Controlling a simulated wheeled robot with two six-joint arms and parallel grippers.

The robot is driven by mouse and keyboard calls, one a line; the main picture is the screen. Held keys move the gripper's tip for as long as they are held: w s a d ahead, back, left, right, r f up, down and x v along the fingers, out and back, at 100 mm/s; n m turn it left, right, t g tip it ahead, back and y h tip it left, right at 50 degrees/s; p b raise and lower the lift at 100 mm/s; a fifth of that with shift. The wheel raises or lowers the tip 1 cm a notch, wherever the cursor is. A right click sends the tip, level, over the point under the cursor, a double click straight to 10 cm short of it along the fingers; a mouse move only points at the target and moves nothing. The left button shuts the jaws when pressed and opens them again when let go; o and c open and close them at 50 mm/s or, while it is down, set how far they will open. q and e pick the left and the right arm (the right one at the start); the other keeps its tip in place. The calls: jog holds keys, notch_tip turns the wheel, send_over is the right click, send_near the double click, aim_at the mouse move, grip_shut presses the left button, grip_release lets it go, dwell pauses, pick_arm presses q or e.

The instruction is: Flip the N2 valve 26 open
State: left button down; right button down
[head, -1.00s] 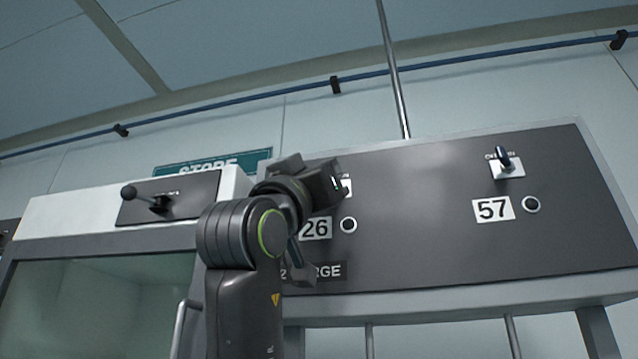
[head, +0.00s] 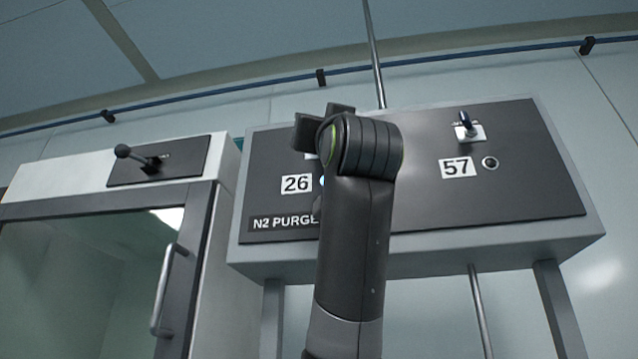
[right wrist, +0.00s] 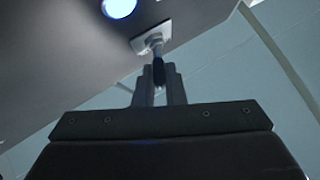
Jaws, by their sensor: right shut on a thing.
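The N2 purge panel (head: 428,205) is dark grey, with the label 26 (head: 296,184) on its left side. The valve 26 switch is hidden behind my right arm in the head view. My right gripper (right wrist: 159,84) is shut on the lever, with a finger on each side. A round lamp (right wrist: 118,6) beside it glows blue-white; only a sliver of it shows in the head view. My left gripper is not in view.
At left stands a cabinet with a glass door, a handle (head: 168,290) and a black-knobbed lever (head: 136,157).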

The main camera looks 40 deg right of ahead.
jog(key=shift+d+n+t+y, duration=0.15)
jog(key=shift+n+t+y, duration=0.25)
jog(key=shift+y, duration=0.5)
jog(key=shift+r, duration=0.1)
jog(key=c, duration=1.5)
grip_release()
jog(key=b+v, duration=1)
jog(key=v, duration=0.7)
jog(key=shift+s+f+b, duration=0.15)
jog(key=shift+f+b, duration=0.05)
jog(key=shift+b, duration=0.2)
